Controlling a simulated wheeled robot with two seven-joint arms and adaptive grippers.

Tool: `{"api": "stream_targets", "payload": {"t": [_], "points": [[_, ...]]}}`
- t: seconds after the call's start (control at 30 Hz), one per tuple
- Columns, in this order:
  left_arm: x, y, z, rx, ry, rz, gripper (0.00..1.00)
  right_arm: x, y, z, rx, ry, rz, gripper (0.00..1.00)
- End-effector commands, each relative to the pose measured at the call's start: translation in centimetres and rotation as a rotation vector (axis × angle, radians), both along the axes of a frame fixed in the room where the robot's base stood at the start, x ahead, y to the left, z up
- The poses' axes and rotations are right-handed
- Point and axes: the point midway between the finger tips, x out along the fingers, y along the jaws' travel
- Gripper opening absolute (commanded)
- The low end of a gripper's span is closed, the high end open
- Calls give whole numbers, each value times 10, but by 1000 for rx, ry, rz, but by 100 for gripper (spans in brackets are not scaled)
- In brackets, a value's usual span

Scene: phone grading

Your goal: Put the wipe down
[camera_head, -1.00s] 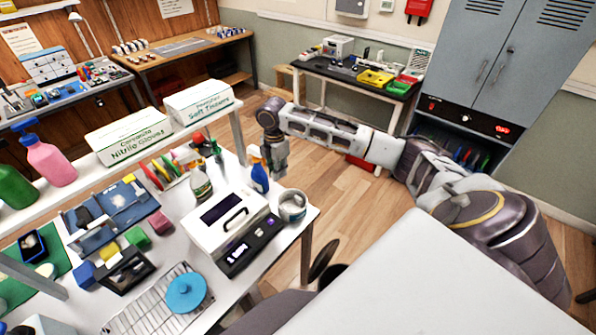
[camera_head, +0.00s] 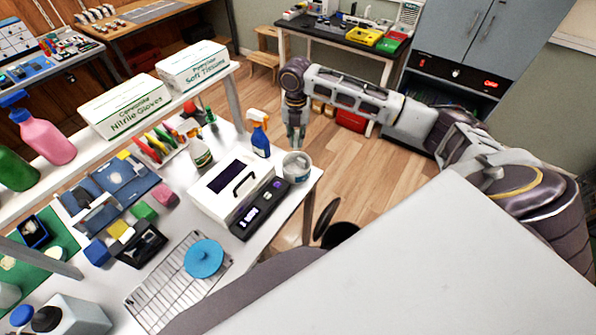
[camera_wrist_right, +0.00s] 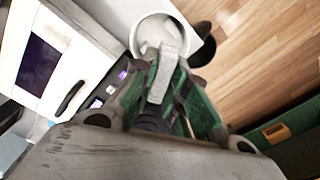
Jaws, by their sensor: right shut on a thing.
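My right gripper (camera_head: 295,143) hangs fingers down at the right edge of the white bench, just above a white round tub (camera_head: 296,168). In the right wrist view its green fingers (camera_wrist_right: 166,85) are closed on a pale grey-white strip, which looks like the wipe (camera_wrist_right: 161,74). The strip reaches over the open tub (camera_wrist_right: 150,22), whose inside shows pale material. I cannot tell whether the strip touches the tub. The wipe is not clear in the head view. My left gripper is out of view.
A white box device with a black handle (camera_head: 226,187) stands left of the tub, and a blue spray bottle (camera_head: 260,138) behind it. A wire rack (camera_head: 163,295) with a blue disc (camera_head: 204,258) lies at the front. A dark bin (camera_head: 342,234) stands on the floor.

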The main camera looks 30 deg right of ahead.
Motion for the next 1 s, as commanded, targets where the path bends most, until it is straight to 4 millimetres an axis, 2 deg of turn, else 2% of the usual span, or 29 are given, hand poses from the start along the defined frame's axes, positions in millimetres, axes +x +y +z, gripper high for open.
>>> {"api": "stream_targets", "payload": {"t": [0.2,0.4,1.0], "points": [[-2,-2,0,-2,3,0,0,0,1,0,0,0,169,0],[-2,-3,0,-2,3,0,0,0,1,0,0,0,266,0],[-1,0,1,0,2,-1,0,0,1,-5,1,3,291,0]]}}
